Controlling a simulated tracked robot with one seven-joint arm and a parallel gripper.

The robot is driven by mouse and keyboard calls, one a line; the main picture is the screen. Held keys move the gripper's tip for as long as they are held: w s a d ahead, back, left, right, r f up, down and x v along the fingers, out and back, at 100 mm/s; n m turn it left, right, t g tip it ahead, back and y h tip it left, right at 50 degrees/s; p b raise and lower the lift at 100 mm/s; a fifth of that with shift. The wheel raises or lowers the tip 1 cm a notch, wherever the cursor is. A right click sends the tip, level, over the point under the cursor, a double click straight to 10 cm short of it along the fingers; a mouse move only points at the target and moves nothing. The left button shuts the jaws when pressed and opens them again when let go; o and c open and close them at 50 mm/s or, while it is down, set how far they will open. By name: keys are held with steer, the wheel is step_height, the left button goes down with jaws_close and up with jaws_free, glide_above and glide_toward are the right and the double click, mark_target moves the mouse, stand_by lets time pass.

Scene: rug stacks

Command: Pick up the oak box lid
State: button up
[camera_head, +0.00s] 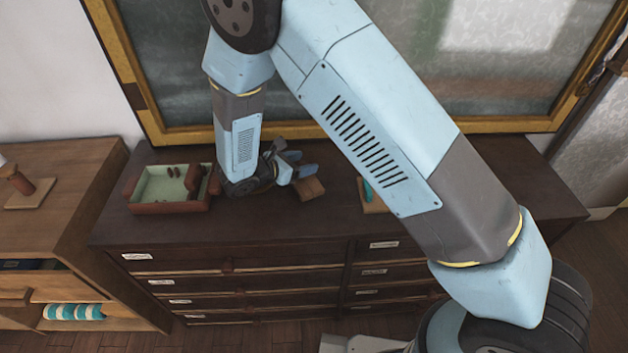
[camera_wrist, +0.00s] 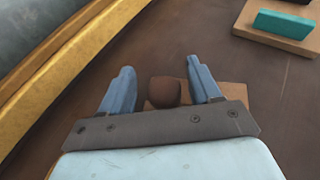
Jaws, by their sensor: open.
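The oak box lid appears as a light-brown wooden piece (camera_head: 310,188) lying on top of the dark chest of drawers. In the wrist view its pale flat part (camera_wrist: 235,91) shows beyond the right finger, with a dark brown rounded knob (camera_wrist: 164,92) above it. My gripper (camera_head: 300,165) is low over the chest top at the lid. In the wrist view the blue fingers of my gripper (camera_wrist: 160,68) are open, one on each side of the knob, with gaps visible. The lower part of the lid is hidden behind my gripper body.
A reddish-brown tray with pale green lining (camera_head: 144,208) stands to the left on the chest (camera_head: 250,222). A wooden board (camera_wrist: 244,22) bearing a teal block (camera_wrist: 284,25) lies to the right. A gold-framed panel (camera_head: 320,127) rises close behind. Bare chest top lies between lid and board.

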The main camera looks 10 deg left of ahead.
steer(key=shift+w+d+f, duration=0.2)
steer(key=shift+w+d, duration=0.15)
steer(key=shift+c, duration=0.2)
jaws_close()
